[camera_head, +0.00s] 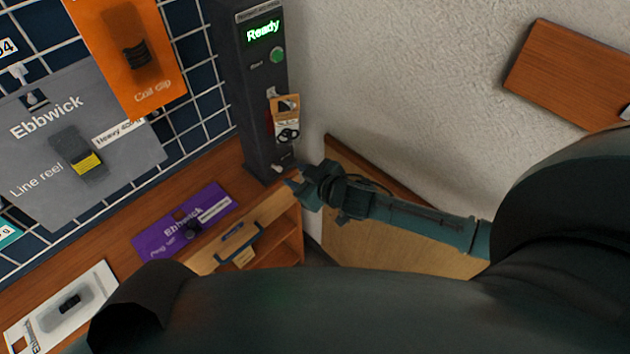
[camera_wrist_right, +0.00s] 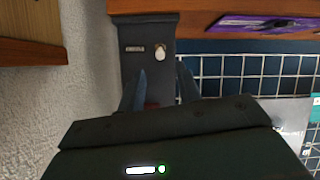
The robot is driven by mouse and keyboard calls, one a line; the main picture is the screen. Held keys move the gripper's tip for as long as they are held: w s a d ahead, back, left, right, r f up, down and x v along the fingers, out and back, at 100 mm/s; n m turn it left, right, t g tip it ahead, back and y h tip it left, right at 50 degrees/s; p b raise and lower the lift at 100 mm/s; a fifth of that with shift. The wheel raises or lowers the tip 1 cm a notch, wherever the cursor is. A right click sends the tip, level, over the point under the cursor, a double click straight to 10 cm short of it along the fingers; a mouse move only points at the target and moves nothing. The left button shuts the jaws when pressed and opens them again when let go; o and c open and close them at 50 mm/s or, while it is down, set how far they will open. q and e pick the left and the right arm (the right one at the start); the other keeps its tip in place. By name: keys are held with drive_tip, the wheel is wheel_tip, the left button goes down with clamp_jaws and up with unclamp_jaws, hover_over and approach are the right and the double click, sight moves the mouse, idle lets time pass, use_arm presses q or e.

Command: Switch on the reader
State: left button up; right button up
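The reader (camera_head: 252,110) is a tall dark grey post at the back of the counter, against the wall. Its display (camera_head: 263,32) is lit and reads "Ready" in green. A round green button (camera_head: 277,55) sits below the display. Near the foot is a small pale switch knob (camera_head: 277,169), which also shows in the right wrist view (camera_wrist_right: 160,55) beside a small label. My right gripper (camera_head: 293,183) is close to the foot of the reader, near this knob. Its two fingers (camera_wrist_right: 162,86) are apart, with nothing seen between them. My left gripper is not in view.
An orange-and-white tag (camera_head: 286,108) hangs on the reader. A purple package (camera_head: 187,222) lies on the wooden counter, left of the reader. Grey (camera_head: 95,165) and orange (camera_head: 128,65) packages hang on the blue grid panel. The white wall (camera_head: 400,90) is to the right.

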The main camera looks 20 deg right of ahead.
drive_tip(key=v, duration=0.6)
drive_tip(key=shift+s, duration=0.3)
drive_tip(key=shift+r, duration=0.15)
drive_tip(key=s+a+f+m+g+h, duration=0.1)
drive_tip(key=s+a+f, duration=0.1)
drive_tip(key=s+f, duration=0.2)
drive_tip(key=s+a+f+m+g, duration=0.1)
drive_tip(key=s+f, duration=0.3)
drive_tip(key=s, duration=0.7)
drive_tip(key=shift+s+a+m+h, duration=0.2)
drive_tip(key=shift+a+m+h, duration=0.2)
drive_tip(key=shift+a+m, duration=0.4)
